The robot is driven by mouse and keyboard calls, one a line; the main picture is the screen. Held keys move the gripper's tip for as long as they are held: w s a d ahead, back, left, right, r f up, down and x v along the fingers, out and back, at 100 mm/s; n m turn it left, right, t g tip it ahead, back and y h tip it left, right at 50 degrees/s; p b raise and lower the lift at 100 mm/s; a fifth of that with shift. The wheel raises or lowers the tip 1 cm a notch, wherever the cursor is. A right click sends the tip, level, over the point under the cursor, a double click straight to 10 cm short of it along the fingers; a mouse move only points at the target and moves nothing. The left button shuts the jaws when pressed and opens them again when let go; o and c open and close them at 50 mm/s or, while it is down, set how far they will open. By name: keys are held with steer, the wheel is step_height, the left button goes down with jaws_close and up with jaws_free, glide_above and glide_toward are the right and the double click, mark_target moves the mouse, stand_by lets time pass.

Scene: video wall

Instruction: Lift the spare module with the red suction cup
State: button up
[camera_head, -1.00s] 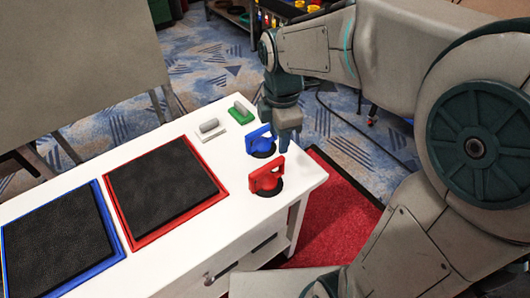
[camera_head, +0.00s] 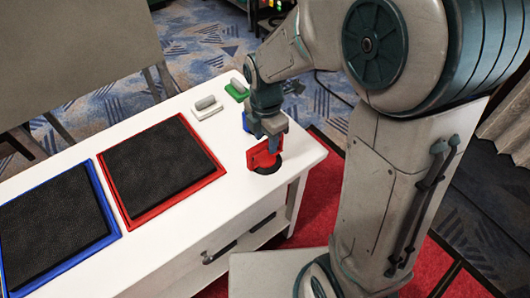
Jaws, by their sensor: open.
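The red suction cup (camera_head: 262,158) stands upright on its dark pad near the right end of the white table. My gripper (camera_head: 268,144) is open and points down right at its handle; the fingers hide the handle's upper part. I cannot tell whether they touch it. A module with a red frame (camera_head: 160,165) and a black face lies flat on the table, left of the cup. A module with a blue frame (camera_head: 52,232) lies further left. The blue suction cup (camera_head: 246,120) is mostly hidden behind my gripper.
The white table (camera_head: 205,235) has bare room in front of the cup. Red carpet (camera_head: 325,205) lies to the right.

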mark_target(259, 160)
steer(key=shift+w+a+f, duration=0.1)
steer(key=shift+f, duration=2)
steer(key=shift+f+b, duration=0.25)
steer(key=shift+b, duration=0.1)
jaws_close()
